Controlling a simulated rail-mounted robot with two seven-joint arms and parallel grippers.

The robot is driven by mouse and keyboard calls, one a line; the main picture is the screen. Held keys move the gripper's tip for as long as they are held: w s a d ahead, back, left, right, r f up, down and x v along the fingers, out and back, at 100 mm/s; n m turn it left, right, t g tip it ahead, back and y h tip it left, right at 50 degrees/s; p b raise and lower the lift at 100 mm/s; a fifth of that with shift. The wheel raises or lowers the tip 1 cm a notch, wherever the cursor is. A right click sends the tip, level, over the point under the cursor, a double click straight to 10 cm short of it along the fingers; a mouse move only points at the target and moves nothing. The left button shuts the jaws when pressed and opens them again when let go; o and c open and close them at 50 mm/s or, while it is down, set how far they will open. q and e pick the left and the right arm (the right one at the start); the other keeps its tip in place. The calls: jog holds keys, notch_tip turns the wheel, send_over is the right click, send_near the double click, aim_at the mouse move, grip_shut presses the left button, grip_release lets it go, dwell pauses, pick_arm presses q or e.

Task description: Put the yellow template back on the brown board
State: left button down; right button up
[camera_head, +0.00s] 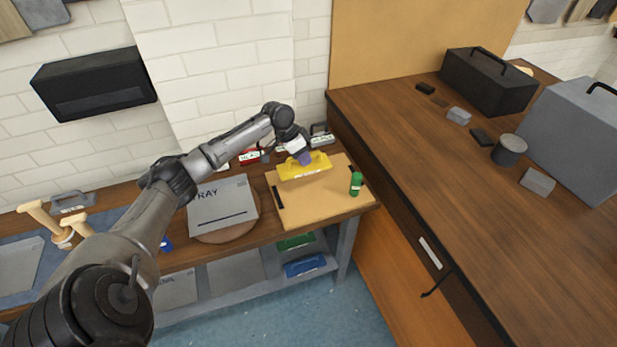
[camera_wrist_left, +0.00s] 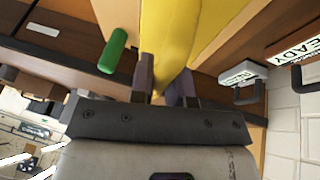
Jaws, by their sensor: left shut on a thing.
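The yellow template (camera_head: 290,171) is a yellow piece at the back part of the brown board (camera_head: 315,205), in the head view. My left gripper (camera_head: 304,158) is shut on the template from above. In the left wrist view the template (camera_wrist_left: 168,40) runs up between the two fingers of the left gripper (camera_wrist_left: 168,85). The brown board lies flat on the workbench with dark strips at its left and right sides. I cannot tell whether the template touches the board or hangs just above it. My right gripper is not in view.
A grey tray box (camera_head: 222,207) is left of the board. Labelled holders (camera_head: 320,134) stand behind. A higher wooden counter (camera_head: 430,150) rises on the right.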

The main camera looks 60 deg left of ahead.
pick_arm(q)
notch_tip(320, 180, down, 7)
jog(key=shift+f+b, duration=0.1)
jog(key=shift+b, duration=0.65)
jog(key=shift+f, duration=0.1)
jog(key=c, duration=1.1)
grip_release()
jog(key=p+v, duration=0.2)
jog(key=v, duration=1)
